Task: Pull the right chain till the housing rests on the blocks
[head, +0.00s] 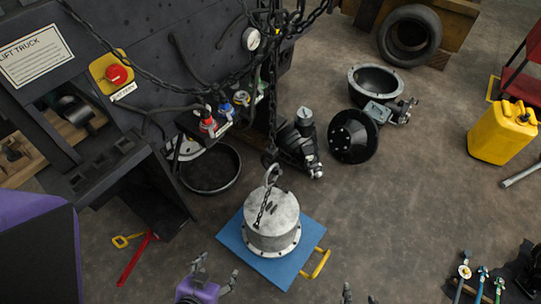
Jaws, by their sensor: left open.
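The housing is a grey metal drum (272,228) with a bolted flange, low over or on a blue board (238,241); I cannot tell if it touches. A hook and a dark chain (271,100) run up from its top. Another chain (165,88) drapes across the truck from upper left to upper centre. Which is the right chain is unclear. No blocks show clearly under the housing. My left gripper (216,269), purple, is open and empty in front of the board's left corner. My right gripper (359,297) shows only two separated fingertips at the bottom edge.
The dark truck body (150,50) fills the upper left. A red bar (137,260) lies left, a yellow can (503,132) stands right. Floor right of the board is clear.

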